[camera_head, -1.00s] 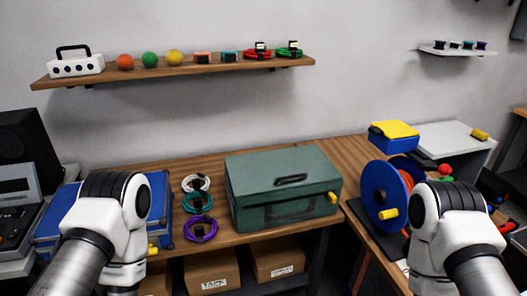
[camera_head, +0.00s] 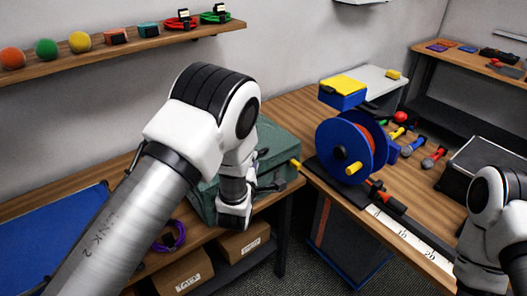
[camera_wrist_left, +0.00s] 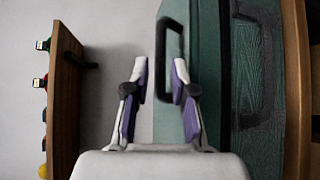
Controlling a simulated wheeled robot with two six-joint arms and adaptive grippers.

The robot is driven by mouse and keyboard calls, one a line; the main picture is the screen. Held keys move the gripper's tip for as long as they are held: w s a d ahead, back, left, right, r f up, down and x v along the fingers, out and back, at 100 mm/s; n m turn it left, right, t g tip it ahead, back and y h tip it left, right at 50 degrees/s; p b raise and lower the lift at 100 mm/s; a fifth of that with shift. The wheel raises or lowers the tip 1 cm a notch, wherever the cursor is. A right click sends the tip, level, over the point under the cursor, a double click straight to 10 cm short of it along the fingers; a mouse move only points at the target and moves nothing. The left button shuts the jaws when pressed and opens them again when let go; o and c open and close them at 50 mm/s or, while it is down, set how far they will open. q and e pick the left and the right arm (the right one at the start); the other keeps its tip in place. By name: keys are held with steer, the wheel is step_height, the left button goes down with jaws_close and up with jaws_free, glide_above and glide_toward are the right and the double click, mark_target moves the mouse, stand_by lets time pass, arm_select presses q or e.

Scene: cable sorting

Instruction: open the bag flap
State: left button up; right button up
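The green bag (camera_head: 278,143) sits on the wooden bench, partly hidden behind my left arm. A yellow tab (camera_head: 295,164) sticks out at its right end. The right gripper is outside the views.
A blue and orange reel (camera_head: 328,150) stands right of the bag, with a yellow-topped blue box (camera_head: 343,90) behind it. A purple cable coil (camera_head: 172,238) lies left of my left gripper. A wall shelf (camera_head: 130,48) holds balls and small boxes. Cardboard boxes sit below.

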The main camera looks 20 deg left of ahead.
arm_select(q)
steer(key=w, duration=0.3)
steer(key=w+a+f+p, duration=0.1)
steer(key=w, duration=0.1)
steer(key=shift+d, duration=0.1)
jaws_close()
steer(key=shift+r, duration=0.15)
